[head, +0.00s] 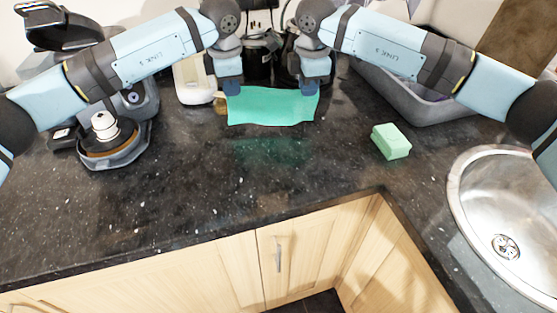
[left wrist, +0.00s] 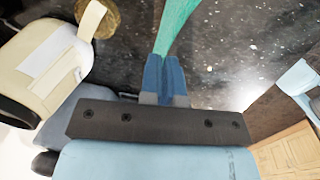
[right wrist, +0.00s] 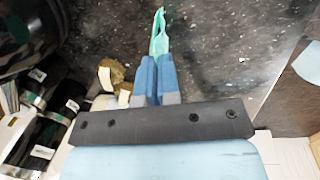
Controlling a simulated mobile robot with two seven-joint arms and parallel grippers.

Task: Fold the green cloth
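The green cloth (head: 271,107) hangs stretched between my two grippers in the head view, above the dark counter, with a faint green reflection below it. My left gripper (head: 231,89) is shut on its upper left corner. My right gripper (head: 311,89) is shut on its upper right corner. In the left wrist view the cloth (left wrist: 178,22) runs up from the closed blue fingertips (left wrist: 164,62). In the right wrist view the cloth (right wrist: 159,38) shows as a narrow edge-on strip above the closed fingertips (right wrist: 156,62).
A green sponge (head: 391,141) lies right of the cloth, near the metal sink (head: 503,215). A coffee machine (head: 114,142) stands at left. A grey bin (head: 425,104) is at back right. A cream container (head: 194,82) stands behind my left gripper. The front middle counter (head: 230,190) is clear.

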